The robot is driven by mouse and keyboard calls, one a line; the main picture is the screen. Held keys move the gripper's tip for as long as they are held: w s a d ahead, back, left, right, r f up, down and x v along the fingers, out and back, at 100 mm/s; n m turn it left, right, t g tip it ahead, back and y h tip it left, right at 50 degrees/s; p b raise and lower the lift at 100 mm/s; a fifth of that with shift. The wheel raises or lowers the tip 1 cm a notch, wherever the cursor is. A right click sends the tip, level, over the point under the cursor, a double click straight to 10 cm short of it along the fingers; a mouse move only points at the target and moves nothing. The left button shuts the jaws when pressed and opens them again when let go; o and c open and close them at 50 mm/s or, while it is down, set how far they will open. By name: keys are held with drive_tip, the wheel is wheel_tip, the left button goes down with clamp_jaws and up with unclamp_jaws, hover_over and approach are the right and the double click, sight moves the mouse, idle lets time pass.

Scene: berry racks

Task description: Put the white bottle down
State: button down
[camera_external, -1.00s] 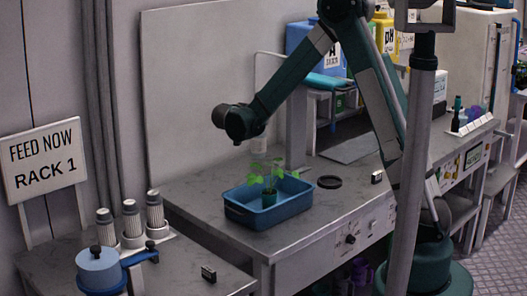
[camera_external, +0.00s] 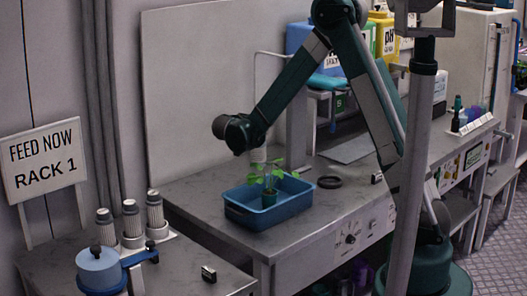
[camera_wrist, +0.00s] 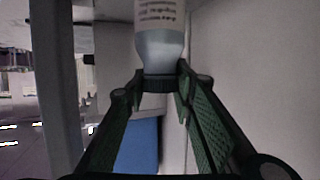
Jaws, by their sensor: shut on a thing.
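The white bottle (camera_wrist: 160,40) has printed text and a dark cap. In the wrist view its neck end is between the two fingertips of my gripper (camera_wrist: 162,82), which is shut on it. In the external view my gripper (camera_external: 250,142) is above the back left of the blue tray, and a small pale part of the bottle (camera_external: 258,156) shows below it. I cannot tell whether the bottle touches anything underneath.
The blue tray (camera_external: 250,213) on the grey bench (camera_external: 190,186) holds a green potted plant (camera_external: 269,180) close to the bottle. A black ring (camera_external: 329,182) lies right of the tray. A tall pale panel (camera_external: 200,90) stands behind. Bench left of the tray is clear.

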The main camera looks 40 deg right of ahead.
drive_tip(key=c, duration=2)
unclamp_jaws()
drive_tip(key=shift+f, duration=0.1)
drive_tip(key=shift+o, duration=0.3)
drive_tip(key=shift+r, duration=0.2)
drive_tip(key=p+v, duration=0.2)
drive_tip(key=v, duration=1)
drive_tip(key=s+r+n+y, duration=0.3)
drive_tip(key=s, duration=0.5)
drive_tip(key=s+r+n+y, duration=0.3)
drive_tip(key=s+n, duration=0.1)
drive_tip(key=s, duration=0.5)
drive_tip(key=s+a+n+t+y, duration=0.1)
drive_tip(key=s+a+n+y, duration=0.2)
drive_tip(key=s, duration=0.9)
drive_tip(key=s+a+n+y, duration=0.3)
drive_tip(key=s+a, duration=0.5)
drive_tip(key=s, duration=0.3)
drive_tip(key=shift+s+a+f+n+t+y, duration=0.3)
drive_tip(key=shift+s+f+n+t+y, duration=0.1)
